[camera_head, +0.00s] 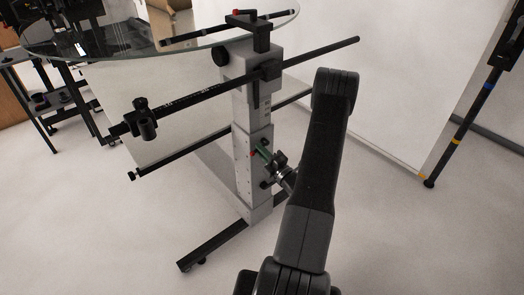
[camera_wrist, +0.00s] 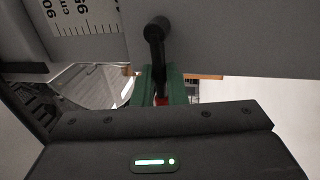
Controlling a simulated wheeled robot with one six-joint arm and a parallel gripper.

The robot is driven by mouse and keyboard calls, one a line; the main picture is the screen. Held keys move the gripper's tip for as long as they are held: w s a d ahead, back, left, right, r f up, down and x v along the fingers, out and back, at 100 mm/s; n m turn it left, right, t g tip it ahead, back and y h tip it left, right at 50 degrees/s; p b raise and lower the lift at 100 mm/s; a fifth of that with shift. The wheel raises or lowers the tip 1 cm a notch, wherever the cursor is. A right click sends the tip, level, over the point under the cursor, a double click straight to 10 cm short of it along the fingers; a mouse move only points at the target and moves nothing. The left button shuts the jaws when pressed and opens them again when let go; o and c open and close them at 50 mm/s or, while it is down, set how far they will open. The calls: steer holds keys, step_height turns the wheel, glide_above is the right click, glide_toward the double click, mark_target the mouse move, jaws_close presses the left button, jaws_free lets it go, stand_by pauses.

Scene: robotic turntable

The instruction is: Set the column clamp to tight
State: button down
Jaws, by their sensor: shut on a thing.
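The column clamp shows in the wrist view as a black lever (camera_wrist: 155,38) with a rounded head, set against the grey column (camera_wrist: 95,45). Its shaft runs down between the green fingers of my gripper (camera_wrist: 160,82), which is shut on it. A bit of red shows between the fingers. In the head view my gripper (camera_head: 262,151) is at the side of the upright grey column (camera_head: 243,185), about halfway up. The lever is too small and too covered there to make out. The lever's exact setting cannot be told.
A round glass top (camera_head: 130,38) lies above the column. A long black bar (camera_head: 320,52) crosses the column above my gripper, with a black clamp (camera_head: 146,128) near its left end. A black foot (camera_head: 212,244) extends along the floor. A stand (camera_head: 460,125) is at right.

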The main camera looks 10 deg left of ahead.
steer(key=shift+r+m, duration=0.1)
steer(key=shift+m, duration=0.2)
steer(key=c, duration=1.5)
jaws_free()
steer(key=shift+o, duration=0.2)
steer(key=v, duration=1.4)
steer(key=shift+p, duration=0.35)
steer(key=shift+a, duration=0.15)
steer(key=x, duration=1.3)
steer(key=shift+w+a+b, duration=0.25)
steer(key=shift+w+b, duration=0.05)
steer(key=shift+w, duration=0.05)
steer(key=shift+r, duration=0.1)
